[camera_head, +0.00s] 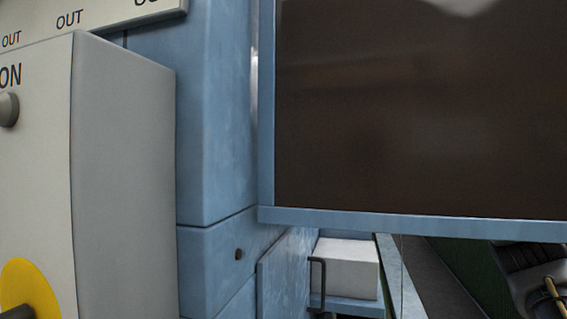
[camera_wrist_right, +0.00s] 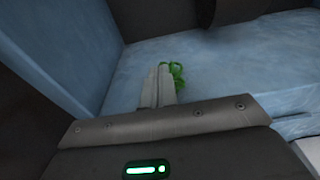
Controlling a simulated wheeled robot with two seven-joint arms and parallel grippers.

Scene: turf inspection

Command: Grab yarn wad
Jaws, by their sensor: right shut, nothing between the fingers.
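A small tangle of green yarn (camera_wrist_right: 178,74) lies on a pale blue surface in the right wrist view. My right gripper (camera_wrist_right: 161,70) is shut, with its two grey fingers together and nothing between them. Its fingertips are just to the left of the yarn and partly cover it. I cannot tell whether they touch it. The head view shows neither the yarn nor either gripper.
The blue surface (camera_wrist_right: 225,60) has a blue wall (camera_wrist_right: 70,45) on its left. A dark rounded part hangs above at the top. In the head view, a grey box (camera_head: 120,170) stands left and a dark panel (camera_head: 420,110) fills the right. A white block (camera_head: 345,268) sits low.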

